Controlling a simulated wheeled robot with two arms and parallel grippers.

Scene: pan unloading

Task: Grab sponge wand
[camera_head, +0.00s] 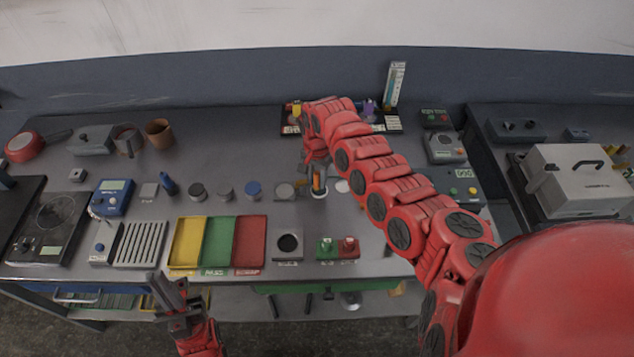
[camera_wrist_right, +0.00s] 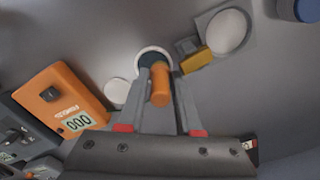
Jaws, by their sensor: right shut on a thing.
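The sponge wand (camera_wrist_right: 160,88) shows an orange handle in the right wrist view, standing in a round white-rimmed holder on the bench. Its lower end is hidden in the holder. In the head view the orange handle (camera_head: 317,183) shows just below my right gripper (camera_head: 317,172). My right gripper (camera_wrist_right: 160,85) is shut on the handle, one finger on each side. My left gripper (camera_head: 172,292) is low at the front edge of the bench, away from the wand, with its fingers apart and nothing between them.
Yellow, green and red trays (camera_head: 235,242) lie at the front of the bench. Several round knobs (camera_head: 225,192) stand left of the wand. A black-holed box (camera_head: 288,245) and a red-green block (camera_head: 338,247) stand in front. A grey boxy machine (camera_head: 575,180) is on the right.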

